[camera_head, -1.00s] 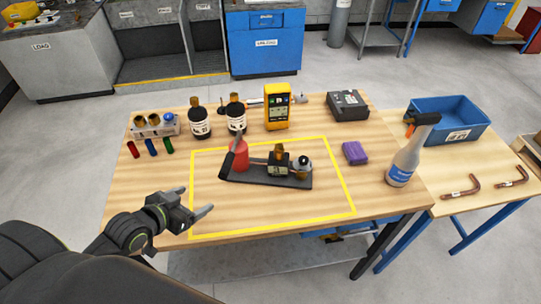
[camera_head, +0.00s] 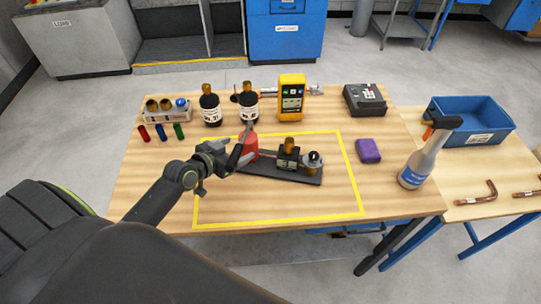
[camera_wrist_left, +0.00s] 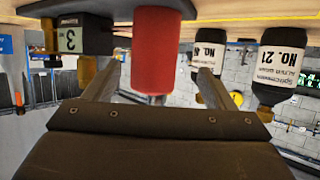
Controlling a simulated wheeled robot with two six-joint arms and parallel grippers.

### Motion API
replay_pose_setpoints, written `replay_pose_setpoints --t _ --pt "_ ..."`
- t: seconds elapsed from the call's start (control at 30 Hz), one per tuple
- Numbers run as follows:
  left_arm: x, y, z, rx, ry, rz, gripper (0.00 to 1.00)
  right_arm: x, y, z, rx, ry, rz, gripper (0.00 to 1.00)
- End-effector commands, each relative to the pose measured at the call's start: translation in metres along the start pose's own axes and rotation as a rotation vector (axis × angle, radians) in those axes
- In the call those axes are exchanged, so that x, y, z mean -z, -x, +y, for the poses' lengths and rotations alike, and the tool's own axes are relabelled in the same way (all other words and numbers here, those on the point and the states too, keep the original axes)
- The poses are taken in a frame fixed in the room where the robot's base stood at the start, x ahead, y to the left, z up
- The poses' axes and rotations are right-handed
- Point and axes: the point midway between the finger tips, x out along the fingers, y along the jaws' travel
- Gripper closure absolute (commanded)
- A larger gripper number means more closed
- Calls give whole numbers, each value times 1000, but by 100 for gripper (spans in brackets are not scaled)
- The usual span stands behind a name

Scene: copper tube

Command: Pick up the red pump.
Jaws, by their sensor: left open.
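The red pump (camera_head: 251,147) stands at the left end of a black base plate (camera_head: 295,175) inside the yellow outline. Its dark lever and part of its body are hidden by my left gripper (camera_head: 245,157) in the head view. In the upside-down left wrist view, the red pump (camera_wrist_left: 156,50) appears between the two spread fingers of my left gripper (camera_wrist_left: 153,82). A gap shows on each side, and the fingers look open and not closed on it. My right gripper is not in view.
A black block with a brass top (camera_head: 287,155) and a round gauge (camera_head: 312,162) share the base plate. Two dark bottles (camera_head: 210,107) and a yellow meter (camera_head: 291,97) stand behind. A spray bottle (camera_head: 415,168) stands right. The front of the outlined area is clear.

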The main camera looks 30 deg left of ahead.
Motion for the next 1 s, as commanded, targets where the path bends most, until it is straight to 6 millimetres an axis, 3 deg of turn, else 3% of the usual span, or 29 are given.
replay_pose_setpoints --t 0.27,0.6,0.93,1.0 --pt "1 -17 3 -1 4 0 22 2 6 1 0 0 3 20" --pt "0 -56 7 0 1 0 22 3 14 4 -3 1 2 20" --pt "-1 -60 7 0 0 -1 22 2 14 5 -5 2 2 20" --pt "-1 -60 7 0 0 -1 32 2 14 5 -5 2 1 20"
